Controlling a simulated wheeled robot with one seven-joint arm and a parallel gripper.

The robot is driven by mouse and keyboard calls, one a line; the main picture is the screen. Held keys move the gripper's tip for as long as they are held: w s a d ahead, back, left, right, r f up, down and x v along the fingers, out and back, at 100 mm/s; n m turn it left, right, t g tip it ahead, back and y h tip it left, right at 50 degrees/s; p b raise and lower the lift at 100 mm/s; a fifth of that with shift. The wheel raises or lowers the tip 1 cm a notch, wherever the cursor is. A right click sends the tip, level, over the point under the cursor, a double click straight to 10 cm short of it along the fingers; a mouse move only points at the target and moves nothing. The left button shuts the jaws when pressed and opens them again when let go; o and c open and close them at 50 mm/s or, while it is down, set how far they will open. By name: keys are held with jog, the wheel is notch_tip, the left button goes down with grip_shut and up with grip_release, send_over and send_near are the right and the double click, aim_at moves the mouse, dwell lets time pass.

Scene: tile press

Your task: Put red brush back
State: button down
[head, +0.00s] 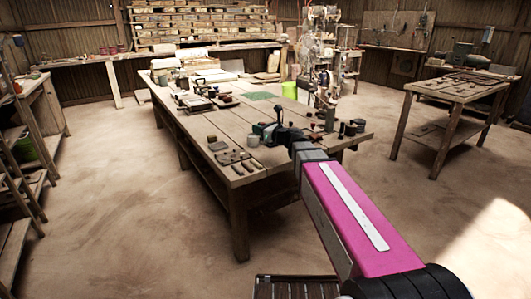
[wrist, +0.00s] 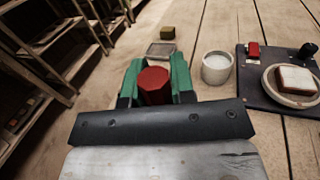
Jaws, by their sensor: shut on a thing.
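My gripper (wrist: 153,88) shows in the wrist view with green fingers, one on each side of a red, round-ended thing, which I take to be the red brush (wrist: 153,82). The fingers are shut on it. Only its red end shows; the rest is hidden between the fingers and behind the dark gripper body. In the head view my gripper (head: 268,131) is over the near right part of the wooden table (head: 190,122). The brush cannot be made out there.
In the wrist view a white cup (wrist: 217,68) stands right of my gripper. A shallow grey tray (wrist: 160,50) and an olive block (wrist: 168,32) lie beyond. A dark board (wrist: 255,88) at right bears a round plate (wrist: 269,92) and a small red piece (wrist: 253,50).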

jog(key=shift+w+d+f, duration=0.1)
jog(key=shift+w+f, duration=1.5)
jog(key=shift+w, duration=0.3)
jog(key=shift+w+d+f, duration=0.15)
jog(key=shift+w+f, duration=1.45)
jog(key=shift+w, duration=0.35)
jog(key=shift+w+d+f, duration=0.1)
jog(key=shift+w+f, duration=1.5)
jog(key=shift+w, duration=0.3)
jog(key=shift+f, duration=0.1)
jog(key=c, duration=1)
grip_release()
jog(key=shift+o, duration=0.2)
jog(key=v, duration=1.2)
